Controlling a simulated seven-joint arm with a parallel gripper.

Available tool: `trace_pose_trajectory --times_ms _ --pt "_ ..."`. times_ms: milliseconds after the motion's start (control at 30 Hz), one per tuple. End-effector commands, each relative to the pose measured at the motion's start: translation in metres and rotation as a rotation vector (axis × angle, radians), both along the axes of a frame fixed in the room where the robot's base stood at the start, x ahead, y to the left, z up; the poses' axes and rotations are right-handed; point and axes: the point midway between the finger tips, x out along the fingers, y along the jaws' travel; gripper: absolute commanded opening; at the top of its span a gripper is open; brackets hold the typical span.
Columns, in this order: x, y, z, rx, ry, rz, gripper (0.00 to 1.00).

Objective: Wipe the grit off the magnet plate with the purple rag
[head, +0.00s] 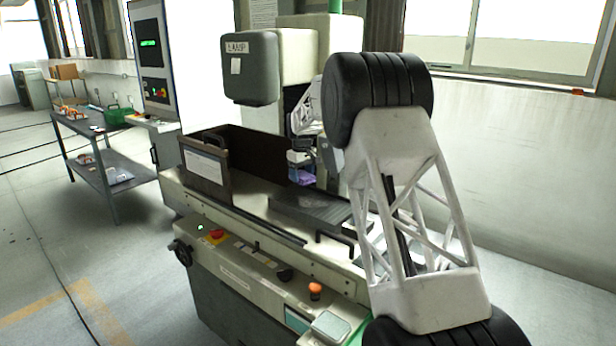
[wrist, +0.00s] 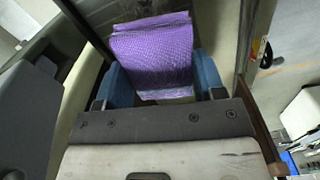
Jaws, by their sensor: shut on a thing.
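The purple rag (wrist: 152,50) is between the two blue fingers of my gripper (wrist: 160,82) in the wrist view. My gripper is shut on it, and the rag looks folded. In the head view the rag (head: 302,177) shows as a small purple patch below my gripper (head: 303,168), behind the magnet plate and partly hidden. The magnet plate (head: 306,208) is a dark grey ribbed slab on the machine's table. My white arm link covers its right end. I cannot make out grit on it at this size.
A dark brown guard (head: 206,178) with a paper label stands at the left end of the machine table. The grey machine head (head: 250,68) hangs above and behind. A control panel with an orange knob (head: 315,290) runs along the front. A side bench (head: 105,150) stands at far left.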

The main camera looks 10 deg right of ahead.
Motion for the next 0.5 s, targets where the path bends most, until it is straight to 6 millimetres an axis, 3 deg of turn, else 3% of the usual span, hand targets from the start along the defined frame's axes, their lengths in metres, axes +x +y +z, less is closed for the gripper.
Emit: trace_pose_trajectory --times_ms 200,500 --pt "0.024 0.014 -0.008 0.001 -0.001 0.095 0.44" --pt "0.041 0.024 -0.013 0.0 -0.001 0.171 0.44"
